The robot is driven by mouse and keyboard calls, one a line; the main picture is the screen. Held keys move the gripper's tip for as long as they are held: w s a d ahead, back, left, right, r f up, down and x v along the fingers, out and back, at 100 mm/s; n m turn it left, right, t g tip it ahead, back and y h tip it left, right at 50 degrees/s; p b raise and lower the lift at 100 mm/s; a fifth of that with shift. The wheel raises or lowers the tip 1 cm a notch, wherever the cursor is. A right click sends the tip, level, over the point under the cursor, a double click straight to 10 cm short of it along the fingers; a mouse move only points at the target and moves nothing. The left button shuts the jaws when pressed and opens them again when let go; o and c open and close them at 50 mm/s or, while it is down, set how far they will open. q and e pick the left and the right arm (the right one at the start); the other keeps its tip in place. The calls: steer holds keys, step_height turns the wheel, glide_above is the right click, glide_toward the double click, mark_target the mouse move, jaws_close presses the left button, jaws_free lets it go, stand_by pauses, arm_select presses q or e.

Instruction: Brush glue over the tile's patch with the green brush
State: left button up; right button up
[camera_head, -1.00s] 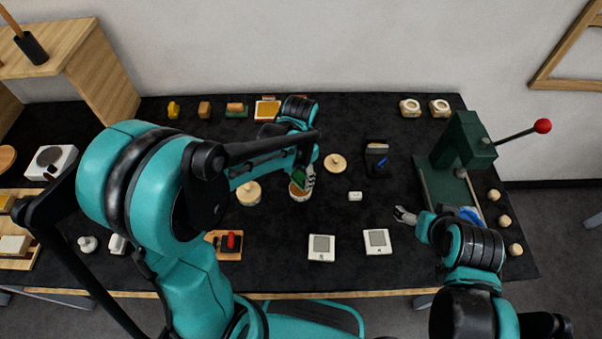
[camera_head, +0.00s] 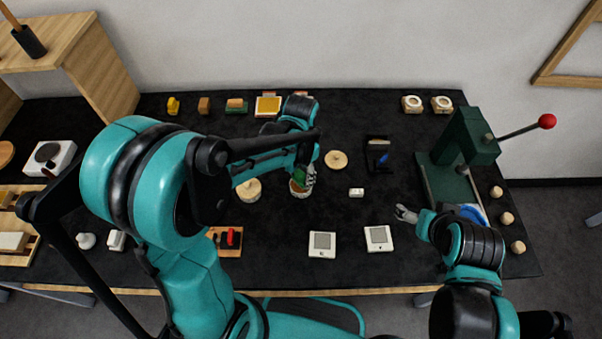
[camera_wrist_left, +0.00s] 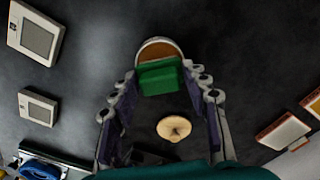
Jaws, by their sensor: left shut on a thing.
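My left gripper (camera_head: 308,176) is shut on the green brush (camera_wrist_left: 160,77), which shows between its fingers in the left wrist view. The brush is at a small round pot (camera_head: 300,191) with brown contents, also visible in the left wrist view (camera_wrist_left: 158,47). The brush end is hidden, so I cannot tell whether it touches the contents. Two white square pieces with grey panels, one on the left (camera_head: 322,244) and one on the right (camera_head: 378,238), lie near the front; I cannot tell whether either is the tile. My right gripper (camera_head: 405,213) is over the table's right part, its fingers too small to judge.
A round wooden lid (camera_head: 337,159) and a small white block (camera_head: 356,192) lie right of the pot. A lidded pot (camera_head: 249,190) stands left of it. A green press (camera_head: 462,150) stands at right. Blocks and an orange-faced square (camera_head: 268,106) line the back.

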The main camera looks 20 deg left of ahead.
mark_target(301, 174)
arm_select(q)
steer(key=shift+f+b, duration=0.4)
steer(key=shift+f, duration=0.1)
stand_by(1.2)
steer(key=shift+r+p, duration=2.75)
steer(key=shift+r, duration=0.8)
